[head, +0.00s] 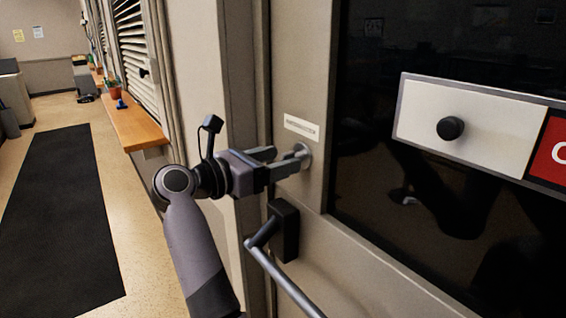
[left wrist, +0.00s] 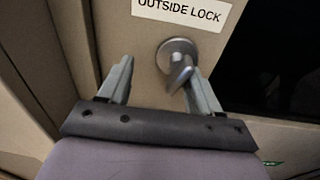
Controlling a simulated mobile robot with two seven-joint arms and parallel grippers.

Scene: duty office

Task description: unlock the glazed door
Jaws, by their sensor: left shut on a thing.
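The glazed door (head: 300,80) has a beige frame and a dark pane. In the left wrist view the turn piece lies against the right finger of my left gripper (left wrist: 158,80). My right gripper is out of view.
The label (left wrist: 180,10) reads OUTSIDE LOCK. A lever handle (head: 284,285) sticks out below my gripper from a black plate. A white and red sign with a black knob (head: 450,128) is on the pane. A wooden shelf (head: 138,125) and a dark floor mat (head: 65,220) are at left.

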